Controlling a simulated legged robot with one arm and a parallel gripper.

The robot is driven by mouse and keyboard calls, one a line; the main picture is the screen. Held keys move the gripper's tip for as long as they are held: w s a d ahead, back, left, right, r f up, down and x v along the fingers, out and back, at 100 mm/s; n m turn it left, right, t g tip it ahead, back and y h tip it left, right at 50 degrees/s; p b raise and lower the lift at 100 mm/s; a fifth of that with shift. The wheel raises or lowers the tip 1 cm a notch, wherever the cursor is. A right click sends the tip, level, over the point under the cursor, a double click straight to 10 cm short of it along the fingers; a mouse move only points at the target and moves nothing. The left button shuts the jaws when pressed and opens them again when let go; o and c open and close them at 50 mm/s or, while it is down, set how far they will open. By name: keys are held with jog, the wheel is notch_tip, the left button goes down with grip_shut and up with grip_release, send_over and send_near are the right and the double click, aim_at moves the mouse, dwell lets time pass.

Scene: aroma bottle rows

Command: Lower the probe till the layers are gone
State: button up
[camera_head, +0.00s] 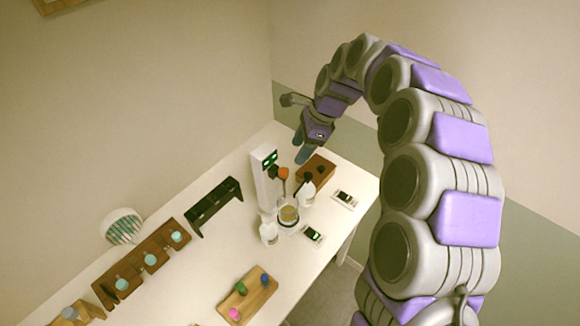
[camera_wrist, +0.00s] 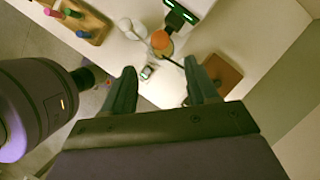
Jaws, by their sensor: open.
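A white upright device (camera_head: 266,180) with a green-lit display stands on the table; its top also shows in the wrist view (camera_wrist: 188,14). An orange knob (camera_head: 283,173) sticks out from its side on a dark arm, and it shows in the wrist view (camera_wrist: 160,41). A glass beaker (camera_head: 288,215) with tan contents stands below the knob. The probe itself and any layers are too small to tell.
White bottles (camera_head: 269,232) stand close to the beaker. A brown wooden block (camera_head: 318,171) and small display boxes (camera_head: 312,234) are nearby. A dark rack (camera_head: 214,205), a bottle rack (camera_head: 150,262) and a wooden tray with coloured pieces (camera_head: 247,301) lie farther left. The table (camera_head: 215,255) between them is clear.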

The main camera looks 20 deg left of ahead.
aim_at(285, 170)
jog(key=a+f, duration=0.3)
jog(key=s+a+f, duration=0.1)
jog(key=f, duration=0.1)
jog(key=shift+a+f, duration=0.15)
jog(key=shift+f, duration=0.05)
jog(key=shift+s+d+f, duration=0.1)
jog(key=shift+d+f, duration=0.1)
jog(key=shift+f, duration=0.4)
jog(key=shift+d+f, duration=0.15)
jog(key=shift+f, duration=0.45)
jog(key=shift+d+f, duration=0.1)
jog(key=shift+d, duration=0.4)
jog(key=shift+a+f, duration=0.15)
jog(key=shift+a, duration=0.5)
jog(key=shift+a+f, duration=0.15)
jog(key=shift+a, duration=0.45)
jog(key=c, duration=0.3)
jog(key=shift+s+d, duration=0.1)
jog(key=shift+d, duration=0.45)
jog(key=c, duration=0.5)
jog(key=shift+d, duration=0.15)
jog(key=shift+c, duration=0.6)
grip_shut()
